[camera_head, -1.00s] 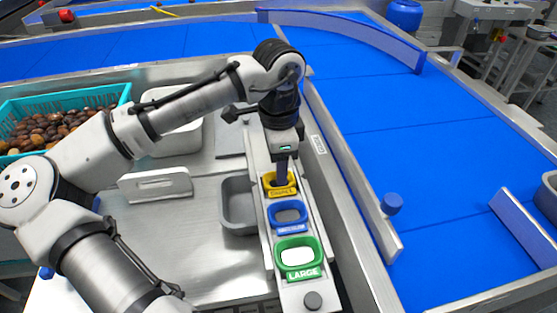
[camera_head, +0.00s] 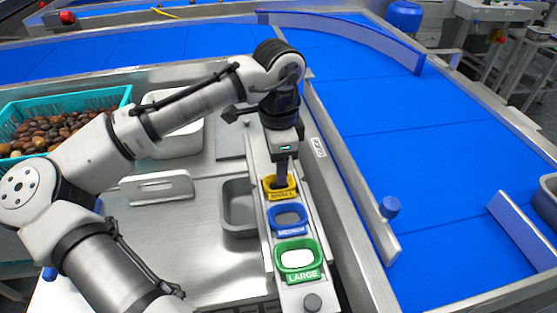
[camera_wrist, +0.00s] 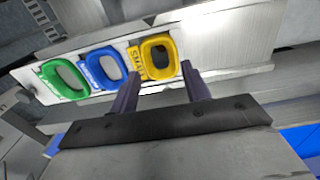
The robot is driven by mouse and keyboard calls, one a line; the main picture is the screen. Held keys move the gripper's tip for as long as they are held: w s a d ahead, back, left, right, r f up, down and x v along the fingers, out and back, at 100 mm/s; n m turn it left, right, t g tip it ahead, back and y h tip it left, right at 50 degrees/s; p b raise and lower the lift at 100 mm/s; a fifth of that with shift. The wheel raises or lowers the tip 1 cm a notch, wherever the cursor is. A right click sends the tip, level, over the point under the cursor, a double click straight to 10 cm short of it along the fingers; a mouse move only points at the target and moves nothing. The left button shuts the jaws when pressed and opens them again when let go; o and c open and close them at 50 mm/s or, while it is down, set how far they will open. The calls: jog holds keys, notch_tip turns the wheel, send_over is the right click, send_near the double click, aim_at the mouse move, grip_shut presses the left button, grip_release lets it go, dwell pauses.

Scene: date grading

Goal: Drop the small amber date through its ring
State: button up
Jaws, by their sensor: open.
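The yellow ring marked SMALL (camera_head: 281,195) sits in the sorting plate, farthest along the row; it also shows in the wrist view (camera_wrist: 145,70). My gripper (camera_head: 283,182) points down at this ring, its fingers over the opening in the head view. In the wrist view my gripper (camera_wrist: 160,72) has its two fingers apart, with nothing seen between them. The ring's opening looks dark there. I cannot make out the small amber date in either view, nor tell whether it is inside the ring.
The blue MEDIUM ring (camera_head: 289,229) and green LARGE ring (camera_head: 303,276) are nearer in the row. A grey bin (camera_head: 238,231) stands left of it. A teal crate (camera_head: 125,97) of dates is far left. The blue conveyor (camera_head: 400,130) lies right, behind a metal rail.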

notch_tip(320, 180, up, 5)
jog(key=p, duration=0.5)
jog(key=shift+s, duration=0.15)
dwell(0.3)
